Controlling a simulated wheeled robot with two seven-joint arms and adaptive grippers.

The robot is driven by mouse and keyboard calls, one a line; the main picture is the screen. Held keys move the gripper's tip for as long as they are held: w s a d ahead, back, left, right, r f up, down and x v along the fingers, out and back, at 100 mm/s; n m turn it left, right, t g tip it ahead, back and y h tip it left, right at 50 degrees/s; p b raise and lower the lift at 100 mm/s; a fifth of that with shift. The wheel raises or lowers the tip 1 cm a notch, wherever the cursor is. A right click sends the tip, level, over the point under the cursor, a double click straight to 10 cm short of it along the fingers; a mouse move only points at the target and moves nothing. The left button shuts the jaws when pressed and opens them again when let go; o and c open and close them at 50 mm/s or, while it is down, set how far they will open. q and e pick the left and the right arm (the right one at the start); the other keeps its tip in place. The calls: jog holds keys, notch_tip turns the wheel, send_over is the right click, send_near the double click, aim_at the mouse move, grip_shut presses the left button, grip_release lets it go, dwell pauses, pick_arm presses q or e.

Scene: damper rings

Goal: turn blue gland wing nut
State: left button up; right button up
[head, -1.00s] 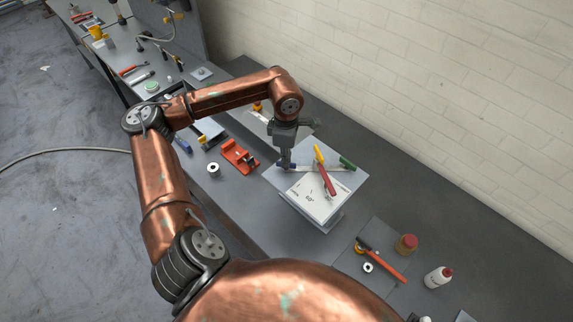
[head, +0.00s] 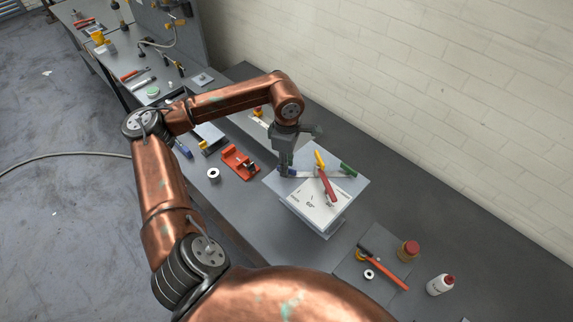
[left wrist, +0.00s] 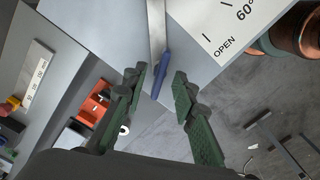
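The blue wing (left wrist: 161,72) is a narrow blue bar at the end of a flat grey metal strip (left wrist: 156,28) in the left wrist view. In the head view only a small blue bit (head: 292,172) shows beside my left gripper (head: 285,171). In the left wrist view, my left gripper (left wrist: 158,82) is open, with one green-padded finger on each side of the blue wing. Gaps show between wing and pads. Red (head: 328,187), yellow (head: 319,159) and green (head: 348,170) handles sit on the same light-grey box (head: 327,229). My right gripper is not in view.
A white plate marked "OPEN" and "60°" (left wrist: 236,24) lies on the box, close to the fingers. A red-orange holder (head: 240,163) and a white ring (head: 214,175) stand left of the box. An orange-handled hammer (head: 384,271) and two jars (head: 408,250) (head: 440,285) are at lower right.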

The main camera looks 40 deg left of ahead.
pick_arm(q)
jog(key=shift+r+p, duration=0.4)
jog(key=shift+r, duration=0.45)
jog(key=shift+r, duration=0.15)
jog(key=shift+r, duration=0.2)
notch_tip(320, 180, up, 4)
jog(key=p, duration=0.2)
jog(key=shift+p, duration=0.3)
jog(key=shift+r+p, duration=0.4)
jog(key=shift+r, duration=0.3)
